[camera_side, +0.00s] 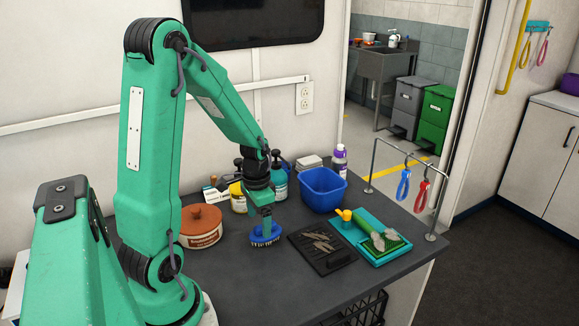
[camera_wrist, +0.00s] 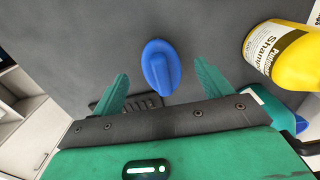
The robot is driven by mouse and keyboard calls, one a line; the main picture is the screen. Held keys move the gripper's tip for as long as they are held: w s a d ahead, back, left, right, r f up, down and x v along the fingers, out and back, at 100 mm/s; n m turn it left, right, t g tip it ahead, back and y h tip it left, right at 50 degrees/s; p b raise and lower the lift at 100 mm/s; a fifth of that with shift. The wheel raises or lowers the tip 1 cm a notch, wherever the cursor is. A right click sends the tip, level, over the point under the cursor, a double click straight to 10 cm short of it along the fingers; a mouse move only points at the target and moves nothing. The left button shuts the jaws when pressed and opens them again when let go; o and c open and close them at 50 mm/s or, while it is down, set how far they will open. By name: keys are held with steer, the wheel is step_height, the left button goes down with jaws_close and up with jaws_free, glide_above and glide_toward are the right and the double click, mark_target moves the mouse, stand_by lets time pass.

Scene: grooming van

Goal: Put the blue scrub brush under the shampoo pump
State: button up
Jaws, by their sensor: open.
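The blue scrub brush (camera_side: 265,236) sits on the dark counter directly below my gripper (camera_side: 265,213). In the wrist view the brush's oval blue top and raised handle (camera_wrist: 160,68) show between my two green fingers (camera_wrist: 161,80). The fingers are apart, with a gap on each side of the brush. A yellow bottle (camera_side: 238,200) stands behind my gripper, partly hidden by my arm. In the wrist view this bottle (camera_wrist: 285,55) is at the upper right, and its label reads "Shampoo". Its pump top is not clear in either view.
A terracotta lidded pot (camera_side: 201,226) stands left of the brush. A dark ridged tray (camera_side: 322,250) lies to the right. A teal tray (camera_side: 371,238) is farther right. The counter's front is clear.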

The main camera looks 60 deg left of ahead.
mark_target(260, 226)
steer(key=shift+w+f, duration=0.1)
steer(key=shift+f, duration=1.95)
steer(key=c, duration=1.2)
steer(key=shift+r, duration=0.15)
steer(key=shift+r, duration=0.7)
step_height(260, 226, up, 3)
steer(key=shift+d+f, duration=0.1)
steer(key=shift+f, duration=0.05)
steer(key=d+r, duration=0.6)
steer(key=d, duration=0.5)
steer(key=shift+w+d+r, duration=0.15)
steer(key=shift+d+r, duration=0.15)
steer(key=shift+r, duration=0.05)
